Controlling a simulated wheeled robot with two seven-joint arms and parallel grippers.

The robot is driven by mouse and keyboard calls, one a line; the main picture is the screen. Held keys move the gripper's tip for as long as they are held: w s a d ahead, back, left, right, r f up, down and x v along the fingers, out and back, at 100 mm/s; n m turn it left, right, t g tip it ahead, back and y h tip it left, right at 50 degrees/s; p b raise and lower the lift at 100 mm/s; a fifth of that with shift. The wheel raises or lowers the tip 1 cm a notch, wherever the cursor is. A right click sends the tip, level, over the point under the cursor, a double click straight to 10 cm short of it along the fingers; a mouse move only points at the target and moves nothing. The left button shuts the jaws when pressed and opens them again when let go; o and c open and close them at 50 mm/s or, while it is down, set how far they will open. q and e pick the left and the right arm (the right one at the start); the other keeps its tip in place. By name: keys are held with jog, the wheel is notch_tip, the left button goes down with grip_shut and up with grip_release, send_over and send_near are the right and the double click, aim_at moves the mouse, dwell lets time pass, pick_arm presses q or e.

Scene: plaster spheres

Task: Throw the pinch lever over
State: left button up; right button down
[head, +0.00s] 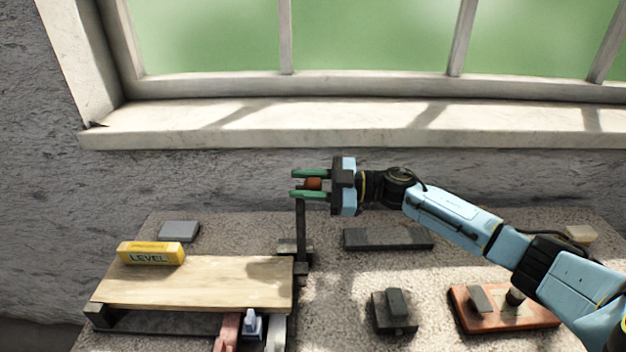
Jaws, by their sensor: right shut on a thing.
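The pinch lever (301,222) is a dark upright bar with a reddish-brown knob (313,184) at its top. It rises from a dark bracket (289,248) at the right end of a wooden board. My right gripper (311,184) comes in from the right, with its green fingers pointing left. The fingers are shut on the knob, one on its far side and one on its near side. The near finger hides part of the knob and the lever's top. My left gripper is out of view.
The wooden board (190,284) carries a yellow level (152,253). A dark flat bar (388,239), a dark block (394,311) and a red-brown board with tools (470,312) lie to the right. A stone window sill (330,125) runs behind the lever. A grey block (179,231) sits at back left.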

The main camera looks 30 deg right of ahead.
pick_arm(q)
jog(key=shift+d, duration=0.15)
pick_arm(e)
jog(key=shift+s+a+f, duration=0.1)
jog(key=shift+s+f, duration=0.05)
jog(key=shift+f, duration=0.25)
jog(key=c, duration=1.3)
grip_release()
jog(key=shift+o, duration=1.2)
jog(key=shift+r, duration=0.2)
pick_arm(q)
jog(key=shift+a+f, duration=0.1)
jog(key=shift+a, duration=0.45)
pick_arm(e)
jog(key=v, duration=1.3)
jog(key=shift+d, duration=0.2)
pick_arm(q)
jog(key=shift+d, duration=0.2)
pick_arm(e)
jog(key=shift+r, duration=0.1)
